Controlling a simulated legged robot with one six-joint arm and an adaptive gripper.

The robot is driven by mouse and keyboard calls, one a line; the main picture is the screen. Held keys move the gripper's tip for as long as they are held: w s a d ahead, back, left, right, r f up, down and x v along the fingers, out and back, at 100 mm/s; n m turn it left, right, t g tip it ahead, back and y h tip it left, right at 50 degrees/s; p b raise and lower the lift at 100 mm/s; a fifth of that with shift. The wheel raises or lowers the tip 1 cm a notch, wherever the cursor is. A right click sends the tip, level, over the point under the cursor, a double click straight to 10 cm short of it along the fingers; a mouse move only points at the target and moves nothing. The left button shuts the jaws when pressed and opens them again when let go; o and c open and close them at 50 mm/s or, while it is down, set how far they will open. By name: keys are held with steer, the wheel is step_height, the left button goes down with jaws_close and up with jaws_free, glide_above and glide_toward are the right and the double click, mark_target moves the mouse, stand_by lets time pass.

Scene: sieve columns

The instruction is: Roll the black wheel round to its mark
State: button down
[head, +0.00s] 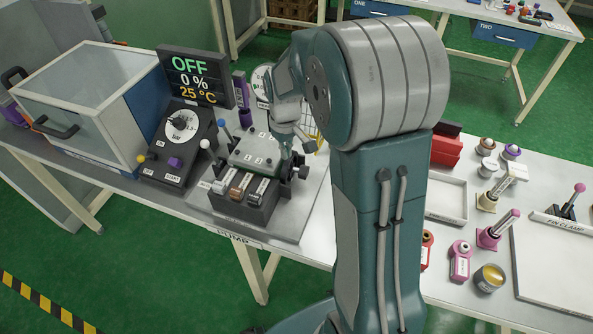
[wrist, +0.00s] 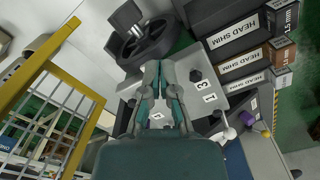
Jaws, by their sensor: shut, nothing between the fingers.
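The black wheel (wrist: 148,42) shows at the top of the wrist view, with a thick rim, spokes and a grey, dark-ended handle (wrist: 128,17) on it. My gripper (wrist: 161,64) is shut and empty, its fingertips close to the wheel's lower rim; I cannot tell whether they touch it. In the head view my gripper (head: 309,146) is at the right side of the pump unit (head: 256,150), and I cannot make out the wheel clearly there. I cannot make out the wheel's mark in either view.
Several head shim blocks (wrist: 243,60) lie beside the numbered plate (wrist: 203,80). A yellow-framed mesh guard (wrist: 50,95) stands on the left in the wrist view. In the head view a control box (head: 178,140) and a display reading OFF (head: 195,80) stand left of the pump.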

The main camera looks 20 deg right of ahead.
steer(key=shift+r, duration=1.1)
step_height(320, 180, up, 4)
steer(key=w+d+r+n, duration=0.1)
steer(key=w+d+n, duration=0.1)
steer(key=n, duration=0.4)
steer(key=shift+f, duration=3.5)
steer(key=shift+f, duration=1.25)
steer(key=shift+s+a, duration=0.15)
steer(key=shift+r, duration=2.55)
